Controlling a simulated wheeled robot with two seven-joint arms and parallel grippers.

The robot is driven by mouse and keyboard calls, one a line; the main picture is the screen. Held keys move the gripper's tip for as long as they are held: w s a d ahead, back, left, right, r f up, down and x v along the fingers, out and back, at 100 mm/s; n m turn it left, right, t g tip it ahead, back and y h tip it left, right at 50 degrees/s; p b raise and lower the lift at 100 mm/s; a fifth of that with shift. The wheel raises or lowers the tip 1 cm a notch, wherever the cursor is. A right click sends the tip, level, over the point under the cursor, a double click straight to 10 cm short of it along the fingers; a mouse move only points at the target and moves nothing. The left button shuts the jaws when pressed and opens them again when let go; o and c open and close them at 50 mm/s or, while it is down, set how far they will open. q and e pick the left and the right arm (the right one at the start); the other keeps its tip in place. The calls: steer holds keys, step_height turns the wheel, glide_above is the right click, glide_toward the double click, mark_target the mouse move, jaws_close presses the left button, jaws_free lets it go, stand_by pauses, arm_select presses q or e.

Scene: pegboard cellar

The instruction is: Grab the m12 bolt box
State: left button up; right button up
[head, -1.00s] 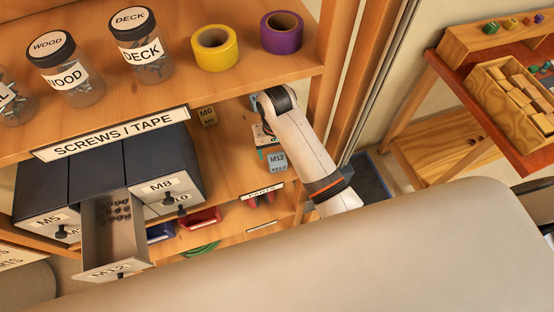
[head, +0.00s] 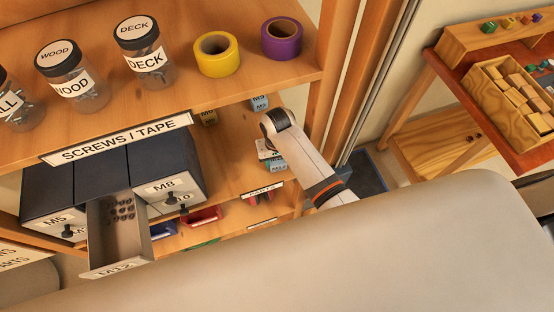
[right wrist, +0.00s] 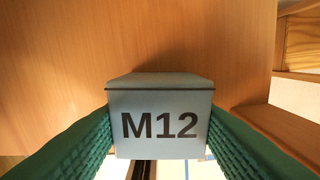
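The m12 bolt box is a small pale grey box with a lid and a dark "M12" label. It fills the middle of the right wrist view (right wrist: 160,122), label toward the camera. Green ribbed finger pads of my right gripper (right wrist: 160,138) press along its left and right sides, with no gap visible. In the head view my right gripper (head: 268,152) reaches into the shelf bay, and its fingers and the box are small and partly hidden there. I cannot tell whether the box still rests on the shelf. My left gripper is not in view.
An open drawer (head: 118,235) juts from the dark cabinet at left. Small boxes (head: 260,102) stand deeper in the bay. Jars and tape rolls (head: 217,54) sit on the shelf above. A wooden post (head: 340,90) bounds the bay at right.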

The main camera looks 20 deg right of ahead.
steer(key=c, duration=0.6)
steer(key=shift+r, duration=0.15)
